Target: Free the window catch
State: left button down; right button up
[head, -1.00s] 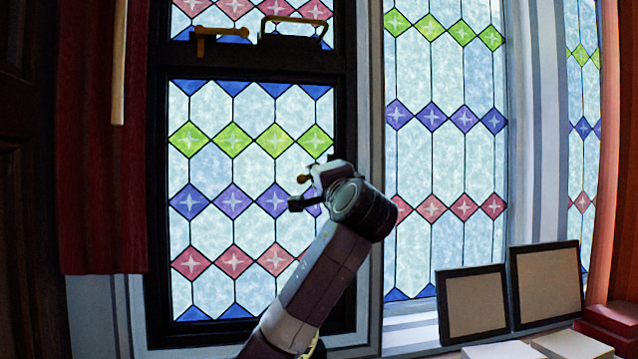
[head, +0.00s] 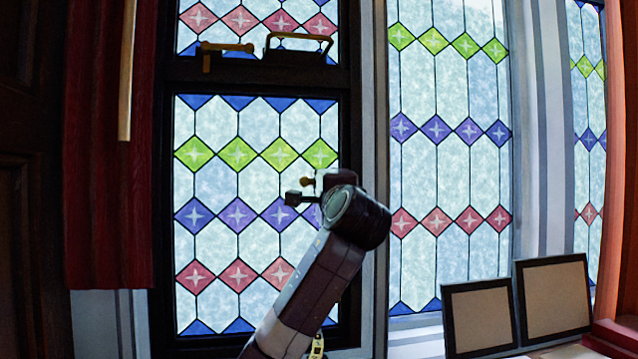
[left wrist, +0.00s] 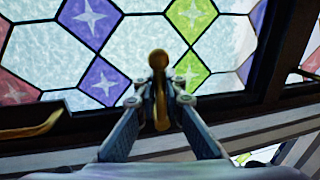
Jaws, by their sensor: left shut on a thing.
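A dark-framed stained-glass window (head: 162,210) fills the left middle of the head view. My left gripper (head: 300,191) is in front of its lower sash, near the right stile. In the left wrist view my left gripper (left wrist: 159,98) is shut on a brass knob (left wrist: 158,60) with a short stem. The knob also shows by the fingers in the head view (head: 306,182). The wrist hides where the stem ends, so I cannot tell how it is fixed. A brass lever (head: 226,47) and a brass-edged handle (head: 300,38) are on the crossbar above. My right gripper is out of view.
A brass bar (left wrist: 30,126) lies along the frame beside my left gripper. A red curtain (head: 105,200) hangs at the left, with a pale rod (head: 127,70) before it. Two dark-framed panels (head: 478,318) (head: 553,298) stand at the lower right.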

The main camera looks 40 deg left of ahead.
pick_arm(q)
jog(key=c, duration=2.3)
grip_release()
jog(key=shift+a, duration=0.1)
jog(key=v, duration=1.2)
jog(key=shift+f, duration=0.15)
